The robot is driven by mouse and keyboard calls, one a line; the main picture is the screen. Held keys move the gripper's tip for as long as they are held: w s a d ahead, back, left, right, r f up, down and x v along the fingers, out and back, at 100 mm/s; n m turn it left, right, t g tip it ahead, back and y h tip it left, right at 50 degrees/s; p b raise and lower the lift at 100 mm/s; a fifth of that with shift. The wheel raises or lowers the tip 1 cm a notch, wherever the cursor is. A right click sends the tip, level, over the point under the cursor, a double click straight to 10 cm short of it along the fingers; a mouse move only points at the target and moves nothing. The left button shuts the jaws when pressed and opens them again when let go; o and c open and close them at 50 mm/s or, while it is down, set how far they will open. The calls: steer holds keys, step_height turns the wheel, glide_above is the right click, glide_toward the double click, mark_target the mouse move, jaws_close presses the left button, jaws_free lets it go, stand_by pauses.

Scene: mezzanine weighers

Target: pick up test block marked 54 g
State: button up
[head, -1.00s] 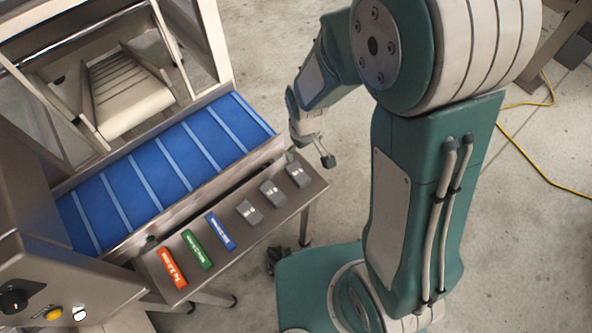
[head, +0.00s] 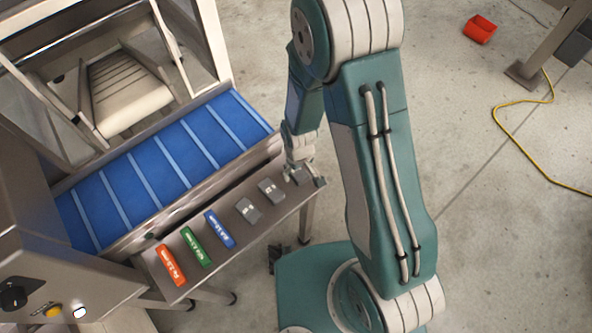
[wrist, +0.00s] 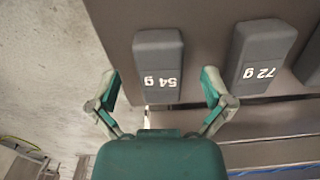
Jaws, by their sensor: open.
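The grey test block marked 54 g (wrist: 158,62) lies on the steel shelf in the wrist view, its label upside down. My gripper (wrist: 160,88) is open, with one green-padded finger on each side of the block's near end; I cannot tell how high above it they are. In the head view my gripper (head: 303,176) is over the right end of the shelf and mostly covers this block. The grey block marked 72 g (wrist: 262,57) lies beside it to the right in the wrist view.
The shelf (head: 225,262) also carries another grey block (head: 248,211) and blue (head: 219,229), green (head: 196,247) and orange (head: 171,265) labelled bars. A blue belt conveyor (head: 165,170) runs behind it.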

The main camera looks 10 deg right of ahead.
steer(key=shift+f, duration=0.7)
steer(key=c, duration=1.2)
steer(key=shift+r, duration=0.1)
steer(key=shift+c, duration=0.2)
